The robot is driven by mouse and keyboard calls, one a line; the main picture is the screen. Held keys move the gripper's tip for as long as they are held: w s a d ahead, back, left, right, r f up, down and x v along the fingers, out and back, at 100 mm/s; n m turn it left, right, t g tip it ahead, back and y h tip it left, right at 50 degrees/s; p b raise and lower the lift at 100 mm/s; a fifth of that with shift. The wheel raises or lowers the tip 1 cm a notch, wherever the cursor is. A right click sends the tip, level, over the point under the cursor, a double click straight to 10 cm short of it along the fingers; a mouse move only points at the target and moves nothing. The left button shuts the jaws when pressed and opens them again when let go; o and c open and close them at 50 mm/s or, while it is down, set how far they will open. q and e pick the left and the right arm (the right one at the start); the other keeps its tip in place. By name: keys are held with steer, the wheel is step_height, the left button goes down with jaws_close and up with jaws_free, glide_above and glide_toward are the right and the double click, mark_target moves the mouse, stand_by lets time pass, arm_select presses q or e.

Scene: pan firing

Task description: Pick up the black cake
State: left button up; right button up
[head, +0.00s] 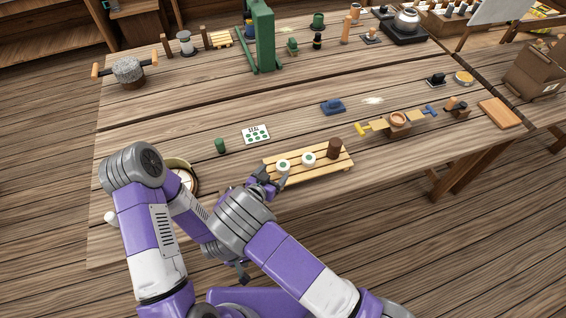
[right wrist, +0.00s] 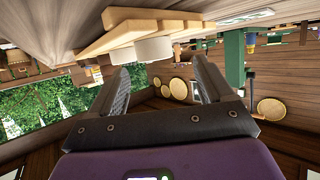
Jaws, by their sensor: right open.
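A slatted wooden rack (head: 318,167) stands near the front edge of the table. Two white round pieces with green tops, a left one (head: 284,166) and a middle one (head: 308,158), sit on it, with a dark brown cylinder (head: 334,148) at its right end. No plainly black cake shows; the brown cylinder is the darkest piece there. My right gripper (head: 267,181) is open and empty at the rack's left end, close to the left white piece. In the right wrist view a white piece (right wrist: 154,49) lies just beyond the open fingers (right wrist: 160,80). My left gripper (head: 242,272) is low, mostly hidden behind my right arm.
A green cylinder (head: 220,146), a white card with green dots (head: 256,134) and a blue block (head: 333,107) lie behind the rack. A balance-like wooden stand (head: 397,128) is to the right. A round pan (head: 178,163) is partly hidden by my left arm.

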mark_target(282, 167)
steer(key=shift+w+d+f, duration=0.15)
steer(key=shift+d, duration=0.2)
steer(key=x, duration=0.4)
steer(key=shift+w+d, duration=0.15)
steer(key=shift+d, duration=0.15)
